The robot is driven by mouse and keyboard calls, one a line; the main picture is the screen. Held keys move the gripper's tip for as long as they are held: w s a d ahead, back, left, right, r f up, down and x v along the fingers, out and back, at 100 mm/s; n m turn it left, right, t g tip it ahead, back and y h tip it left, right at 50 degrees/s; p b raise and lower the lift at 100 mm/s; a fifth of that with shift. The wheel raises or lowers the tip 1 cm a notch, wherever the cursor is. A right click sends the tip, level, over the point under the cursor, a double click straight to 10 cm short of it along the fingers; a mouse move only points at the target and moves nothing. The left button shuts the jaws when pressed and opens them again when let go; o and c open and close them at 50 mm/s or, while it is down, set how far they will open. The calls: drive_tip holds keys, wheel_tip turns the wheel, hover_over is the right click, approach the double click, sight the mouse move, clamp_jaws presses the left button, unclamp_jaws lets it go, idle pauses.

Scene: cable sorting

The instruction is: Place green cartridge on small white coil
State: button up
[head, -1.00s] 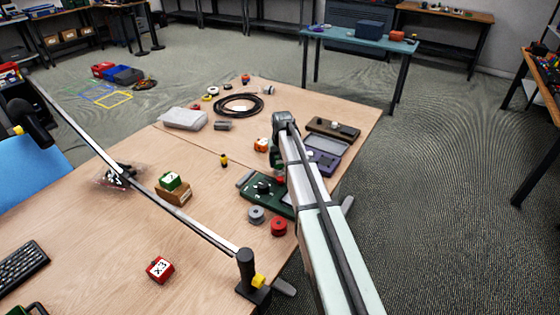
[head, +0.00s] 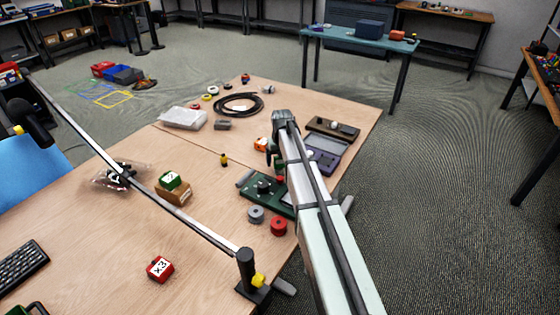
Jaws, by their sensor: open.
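A green cartridge (head: 171,181) with a white label sits on a small cardboard box (head: 174,194) left of the middle of the table. A small white ring-shaped piece (head: 213,90) lies among small parts at the far end of the table; it may be the small white coil, but it is too small to be sure. My gripper (head: 275,158) is open and points down over the right side of the table, right of the green cartridge and well apart from it. Its fingers are small and partly hidden by my arm.
A green board (head: 265,190), a grey spool (head: 256,215) and a red spool (head: 278,226) lie near my arm. An orange cube (head: 260,145) is beside my gripper. A black cable coil (head: 238,104) lies farther back. A long bar (head: 190,222) crosses the near table. A red cube (head: 160,269) lies in front.

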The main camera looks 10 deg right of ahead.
wheel_tip(320, 180, up, 12)
drive_tip(key=s, duration=0.1)
drive_tip(key=shift+s+f, duration=0.25)
drive_tip(key=shift+s, duration=0.1)
